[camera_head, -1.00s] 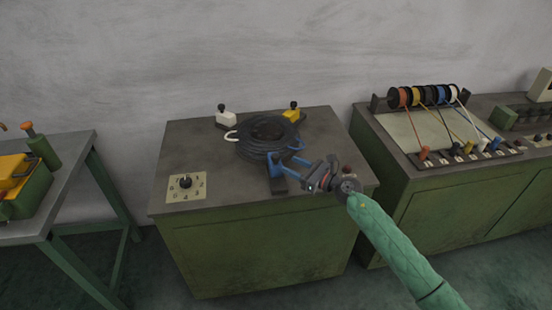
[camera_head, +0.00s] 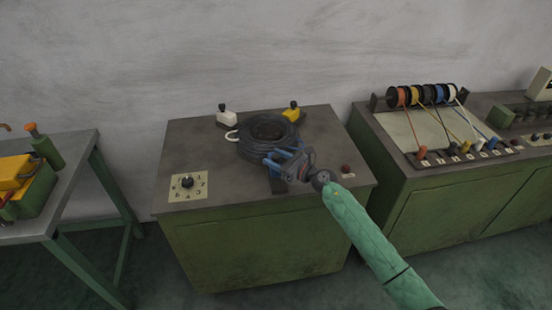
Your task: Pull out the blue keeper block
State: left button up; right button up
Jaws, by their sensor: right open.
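The blue keeper block (camera_head: 270,161) is at the front of the dark coil (camera_head: 252,148) on the green cabinet's grey top. My right gripper (camera_head: 284,159) is over it from the right and covers much of it. The jaws are open, with blue parts around and between them; I cannot tell whether they touch the block. A dark foot (camera_head: 278,186) shows on the top below the gripper. A white block (camera_head: 227,118) and a yellow block (camera_head: 291,113), each with a black knob, stand behind the coil. My left gripper is not in view.
A numbered dial plate (camera_head: 187,186) lies at the front left of the cabinet top (camera_head: 225,192). A red-brown button (camera_head: 346,169) is at its right. A bench with wire spools (camera_head: 425,96) stands right, and a table (camera_head: 75,165) with yellow-green gear stands left.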

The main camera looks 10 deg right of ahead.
grip_shut()
jog(key=s, duration=0.5)
jog(key=shift+s, duration=0.15)
jog(key=shift+f, duration=0.15)
jog(key=shift+c, duration=0.8)
grip_release()
jog(key=shift+s, duration=0.1)
jog(key=shift+o, duration=0.8)
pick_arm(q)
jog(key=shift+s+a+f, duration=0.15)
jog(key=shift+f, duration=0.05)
pick_arm(e)
jog(key=shift+s, duration=0.1)
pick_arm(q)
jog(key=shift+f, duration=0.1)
